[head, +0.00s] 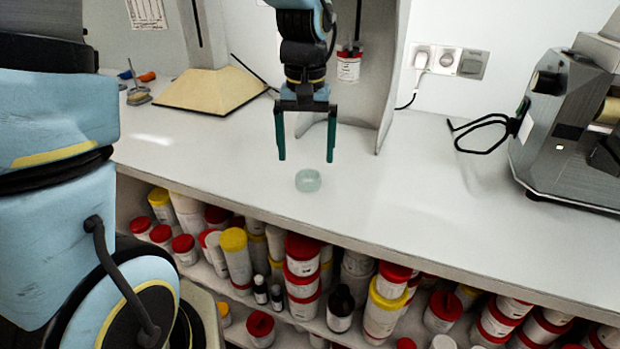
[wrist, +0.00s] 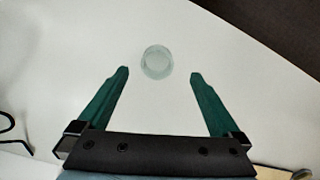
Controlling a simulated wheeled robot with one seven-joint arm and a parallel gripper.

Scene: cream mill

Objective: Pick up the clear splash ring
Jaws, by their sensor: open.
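The clear splash ring (head: 308,180) is a small pale greenish see-through ring lying on the white counter, close to its front edge. My gripper (head: 306,160) points down above the counter, with its two green fingers spread wide and nothing between them. In the head view the ring shows just below the level of the fingertips. In the wrist view the ring (wrist: 157,62) lies a little beyond the fingertips and between their lines, apart from both fingers of my gripper (wrist: 158,74).
The white counter (head: 420,190) is clear around the ring. A grey machine (head: 570,130) with a black wire handle stands at the right. A cream wedge-shaped piece (head: 212,90) lies at the back left. Red- and yellow-lidded tubs (head: 302,270) fill the shelves below the counter.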

